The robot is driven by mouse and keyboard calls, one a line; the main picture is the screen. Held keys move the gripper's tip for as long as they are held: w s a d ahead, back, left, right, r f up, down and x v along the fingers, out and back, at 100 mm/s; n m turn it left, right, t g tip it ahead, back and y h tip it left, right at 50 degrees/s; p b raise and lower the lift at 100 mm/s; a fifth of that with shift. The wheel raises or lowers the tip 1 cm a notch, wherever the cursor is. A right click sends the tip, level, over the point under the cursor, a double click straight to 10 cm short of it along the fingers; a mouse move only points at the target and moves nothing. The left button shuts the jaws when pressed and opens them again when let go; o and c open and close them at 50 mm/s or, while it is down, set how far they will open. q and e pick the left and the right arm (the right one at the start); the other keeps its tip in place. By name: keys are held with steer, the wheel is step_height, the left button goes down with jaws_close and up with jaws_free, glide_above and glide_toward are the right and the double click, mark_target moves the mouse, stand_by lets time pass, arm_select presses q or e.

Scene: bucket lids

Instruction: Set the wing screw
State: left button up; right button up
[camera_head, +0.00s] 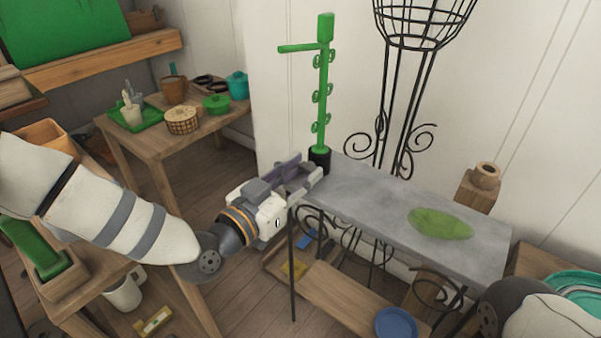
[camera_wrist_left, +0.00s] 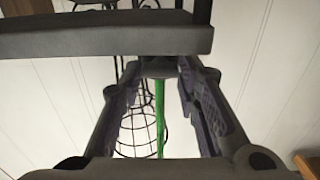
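A green post (camera_head: 323,95) with a side arm near its top and several small loop-shaped pieces along it stands upright in a black base (camera_head: 319,160) at the left end of the grey table. I cannot tell which piece, if any, is the wing screw. My left gripper (camera_head: 307,172) is just left of the black base. In the left wrist view its two fingers (camera_wrist_left: 162,105) are apart, with the green post (camera_wrist_left: 160,120) showing between them, seemingly farther off; nothing is seen held. My right arm shows at the lower right, but its gripper is not in view.
The grey table (camera_head: 375,205) bears a flat green leaf-shaped piece (camera_head: 440,223). A black wire stand (camera_head: 400,95) is behind it. A blue plate (camera_head: 396,323) lies on the lower shelf. A wooden table (camera_head: 150,145) with green pots is at back left.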

arm_select(q)
steer(key=m+p, duration=0.2)
steer(key=r+m+p, duration=0.1)
steer(key=p, duration=0.1)
steer(key=shift+s+d+m, duration=0.1)
steer(key=shift+m, duration=0.3)
steer(key=shift+f+m+p, duration=0.35)
steer(key=shift+m, duration=0.55)
steer(key=shift+f, duration=0.15)
steer(key=o, duration=1.2)
steer(key=shift+c, duration=0.2)
